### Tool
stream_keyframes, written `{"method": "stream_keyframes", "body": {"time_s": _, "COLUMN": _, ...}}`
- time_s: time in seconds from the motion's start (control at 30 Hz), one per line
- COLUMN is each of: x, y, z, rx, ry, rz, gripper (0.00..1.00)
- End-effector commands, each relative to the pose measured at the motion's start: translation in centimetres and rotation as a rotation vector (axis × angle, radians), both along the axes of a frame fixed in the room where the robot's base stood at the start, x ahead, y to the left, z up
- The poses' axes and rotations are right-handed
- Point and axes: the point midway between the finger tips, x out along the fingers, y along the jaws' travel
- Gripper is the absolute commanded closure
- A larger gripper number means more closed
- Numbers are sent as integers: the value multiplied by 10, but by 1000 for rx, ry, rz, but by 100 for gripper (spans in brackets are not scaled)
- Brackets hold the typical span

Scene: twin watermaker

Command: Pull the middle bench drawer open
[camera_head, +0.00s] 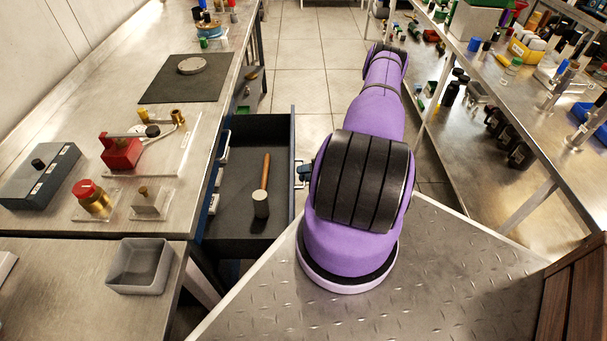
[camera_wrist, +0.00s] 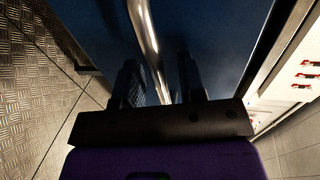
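A bench drawer stands pulled well out from the left bench; its grey inside (camera_head: 235,190) and dark blue front panel (camera_head: 293,150) show in the head view. I cannot tell its place among the other drawers. My gripper (camera_head: 303,174) is at the outer side of that front, mostly hidden by my purple arm. In the wrist view, a shiny bar handle (camera_wrist: 147,35) runs down the dark blue front between the two fingers of my gripper (camera_wrist: 160,82). The fingers stand apart, with a visible gap between bar and right finger.
A mallet (camera_head: 262,190) lies in the drawer. Other bench handles (camera_head: 214,203) show beside it. The bench top (camera_head: 60,228) holds a red-valved fixture and a dark mat (camera_head: 160,92). A shelf rack (camera_head: 470,130) stands to the right, with tiled floor between.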

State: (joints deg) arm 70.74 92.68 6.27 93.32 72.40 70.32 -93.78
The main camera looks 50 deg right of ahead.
Motion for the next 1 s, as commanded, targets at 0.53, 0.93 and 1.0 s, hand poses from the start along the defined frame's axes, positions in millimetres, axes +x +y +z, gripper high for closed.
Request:
{"method": "stream_keyframes", "body": {"time_s": 0.53, "x": -43, "y": -34, "z": 11, "rx": -1, "ry": -1, "rz": -3, "gripper": 63}}
{"method": "stream_keyframes", "body": {"time_s": 0.93, "x": -81, "y": -64, "z": 21, "rx": 0, "ry": 0, "rz": 0, "gripper": 63}}
{"method": "stream_keyframes", "body": {"time_s": 1.0, "x": -83, "y": -65, "z": 22, "rx": 1, "ry": 1, "rz": 0, "gripper": 63}}
